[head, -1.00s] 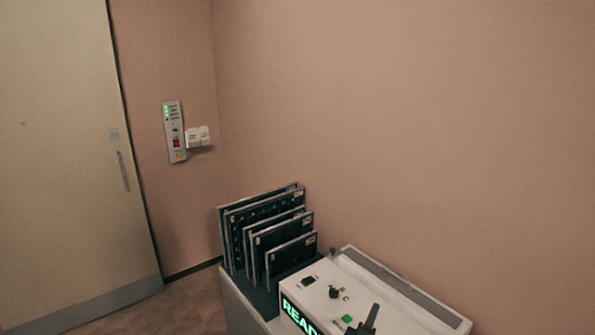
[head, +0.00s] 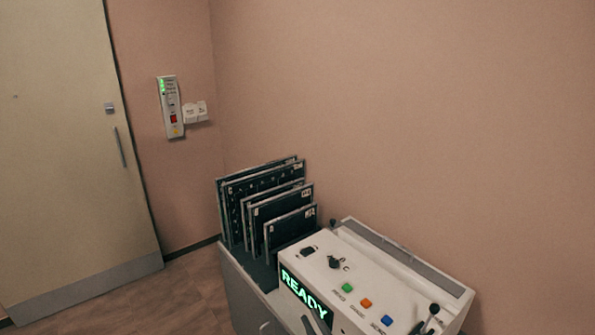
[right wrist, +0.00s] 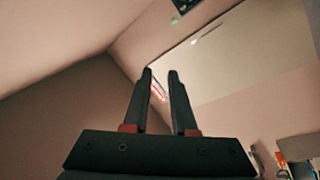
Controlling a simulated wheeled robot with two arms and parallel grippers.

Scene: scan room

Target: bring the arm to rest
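My right gripper (right wrist: 160,75) shows in the right wrist view as two dark upright fingers with red bases. A gap shows between the fingertips and nothing is held there. It points toward the upper wall, ceiling and a pale panel, apart from any object. In the head view only small dark shapes show at the bottom edge, and I cannot tell whether they belong to the gripper. My left gripper is not in view.
A white console (head: 335,262) with a green READY display (head: 304,295), coloured buttons and a lever (head: 433,309) stands below. Several dark framed plates (head: 290,232) stand in a rack beside it. A wall control box (head: 171,106) and a door (head: 60,150) are at left. Floor there is clear.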

